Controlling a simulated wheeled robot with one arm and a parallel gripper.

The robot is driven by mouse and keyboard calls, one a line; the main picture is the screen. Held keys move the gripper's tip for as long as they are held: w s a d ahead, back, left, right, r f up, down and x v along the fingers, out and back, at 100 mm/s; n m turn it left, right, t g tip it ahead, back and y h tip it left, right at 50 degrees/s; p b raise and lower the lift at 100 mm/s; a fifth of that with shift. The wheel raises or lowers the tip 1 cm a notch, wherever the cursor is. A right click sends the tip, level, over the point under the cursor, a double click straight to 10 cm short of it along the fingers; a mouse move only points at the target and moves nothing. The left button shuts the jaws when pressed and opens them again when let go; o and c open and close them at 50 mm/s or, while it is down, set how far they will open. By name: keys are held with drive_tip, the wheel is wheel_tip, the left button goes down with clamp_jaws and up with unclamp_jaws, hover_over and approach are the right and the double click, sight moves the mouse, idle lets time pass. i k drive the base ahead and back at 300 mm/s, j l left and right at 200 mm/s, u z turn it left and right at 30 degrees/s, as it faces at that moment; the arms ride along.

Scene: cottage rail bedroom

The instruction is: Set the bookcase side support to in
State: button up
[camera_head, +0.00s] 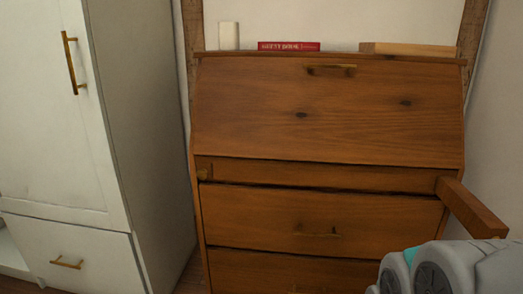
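The bookcase (320,112) is a brown wooden bureau with a slanted front flap that is shut. Its right side support (472,208) is a wooden bar that sticks out toward me and to the right from just under the flap. Part of my grey arm (455,268) shows at the bottom right, just below the extended support. My gripper's fingers are not in the picture.
Drawers (320,218) below the flap are shut. A red book (289,46), a white object (229,36) and a flat wooden-coloured item (410,49) are on top. A white wardrobe (60,110) stands at left; a wall (497,130) is close on the right.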

sight(478, 220)
drive_tip(key=z, duration=1.2)
